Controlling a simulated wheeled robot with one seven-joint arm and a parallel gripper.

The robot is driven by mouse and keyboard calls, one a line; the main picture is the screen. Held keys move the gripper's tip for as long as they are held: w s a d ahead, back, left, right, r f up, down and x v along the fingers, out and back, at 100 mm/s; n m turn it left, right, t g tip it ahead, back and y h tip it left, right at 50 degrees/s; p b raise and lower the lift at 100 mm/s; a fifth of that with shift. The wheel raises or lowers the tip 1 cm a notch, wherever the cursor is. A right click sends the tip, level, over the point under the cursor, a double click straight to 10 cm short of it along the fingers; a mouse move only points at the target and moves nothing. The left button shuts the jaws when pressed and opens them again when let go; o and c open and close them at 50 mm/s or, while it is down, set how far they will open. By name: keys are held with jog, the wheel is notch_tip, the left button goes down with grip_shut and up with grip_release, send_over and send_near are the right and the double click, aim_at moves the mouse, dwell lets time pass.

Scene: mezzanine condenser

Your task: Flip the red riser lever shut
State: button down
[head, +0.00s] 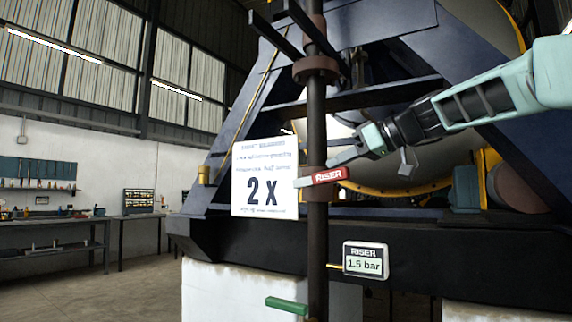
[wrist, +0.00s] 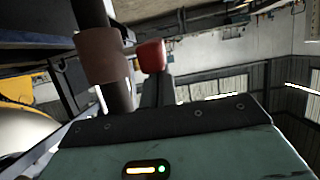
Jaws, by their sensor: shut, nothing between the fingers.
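The red lever (head: 328,176), labelled RISER, lies across the dark vertical riser pipe (head: 317,240), nearly level with a slight tilt and a grey tip at its left. My gripper (head: 334,160) comes in from the right, shut and empty, with its fingertips just above the lever by the pipe. I cannot tell whether they touch it. In the wrist view the red lever end (wrist: 151,56) shows just beyond my grey fingers (wrist: 157,90), right of the pipe's brown collar (wrist: 101,56).
A white sign reading "2 X" (head: 265,185) stands left of the pipe. A RISER gauge reading 1.5 bar (head: 365,260) sits below right. A green lever (head: 287,305) is lower on the pipe. Blue steel framing (head: 400,45) surrounds the pipe. Workbenches (head: 60,240) stand far left.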

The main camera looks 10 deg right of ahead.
jog(key=shift+d+f+b, duration=0.1)
jog(key=shift+f+b, duration=0.65)
jog(key=shift+b, duration=0.3)
jog(key=shift+s+f+b, duration=0.1)
jog(key=shift+f+b, duration=0.05)
jog(key=shift+b, duration=0.25)
jog(key=shift+s+d+f+b, duration=0.1)
jog(key=shift+f+b, duration=0.05)
jog(key=shift+b, duration=0.65)
jog(key=shift+f, duration=0.15)
